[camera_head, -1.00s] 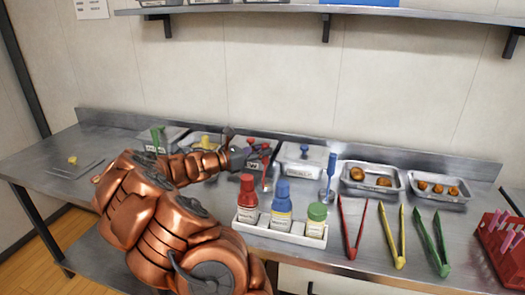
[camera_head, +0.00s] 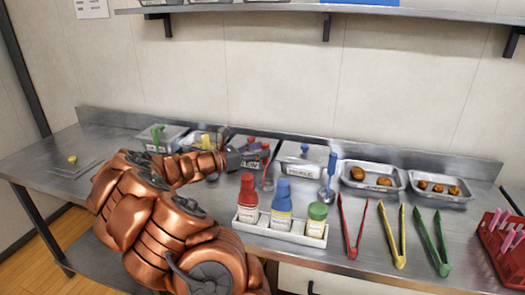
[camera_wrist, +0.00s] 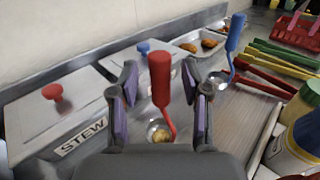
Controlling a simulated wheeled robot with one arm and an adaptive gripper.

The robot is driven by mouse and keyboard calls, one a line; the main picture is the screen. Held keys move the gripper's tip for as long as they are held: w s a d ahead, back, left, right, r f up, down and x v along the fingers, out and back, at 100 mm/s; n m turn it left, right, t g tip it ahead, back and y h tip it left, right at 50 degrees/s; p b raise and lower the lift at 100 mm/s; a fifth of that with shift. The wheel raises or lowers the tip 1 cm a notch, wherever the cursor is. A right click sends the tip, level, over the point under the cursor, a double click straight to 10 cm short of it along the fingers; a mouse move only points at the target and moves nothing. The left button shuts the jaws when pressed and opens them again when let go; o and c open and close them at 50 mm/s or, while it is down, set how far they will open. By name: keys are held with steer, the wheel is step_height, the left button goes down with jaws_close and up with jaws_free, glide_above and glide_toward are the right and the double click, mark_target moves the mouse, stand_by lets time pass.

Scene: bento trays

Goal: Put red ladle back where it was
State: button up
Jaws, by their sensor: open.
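The red ladle (camera_wrist: 160,82) stands upright in the wrist view, its bowl (camera_wrist: 160,131) low on the steel counter, with something yellowish showing in it. My gripper (camera_wrist: 164,78) is open, one finger on each side of the red handle, with gaps visible on both sides. In the head view my gripper (camera_head: 232,162) is just left of the ladle (camera_head: 266,172), which stands in front of the lidded pans. A pan lid with a red knob (camera_wrist: 54,93) and a STEW label lies to the left in the wrist view.
A blue ladle (camera_head: 329,178) stands to the right. A white caddy (camera_head: 280,233) with red, blue and green bottles is in front. Trays of food (camera_head: 371,187) and red, yellow and green tongs (camera_head: 354,229) lie further right.

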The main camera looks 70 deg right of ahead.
steer(key=v, duration=1)
steer(key=shift+w+a+b, duration=0.2)
steer(key=shift+a+b, duration=0.05)
steer(key=shift+b, duration=0.1)
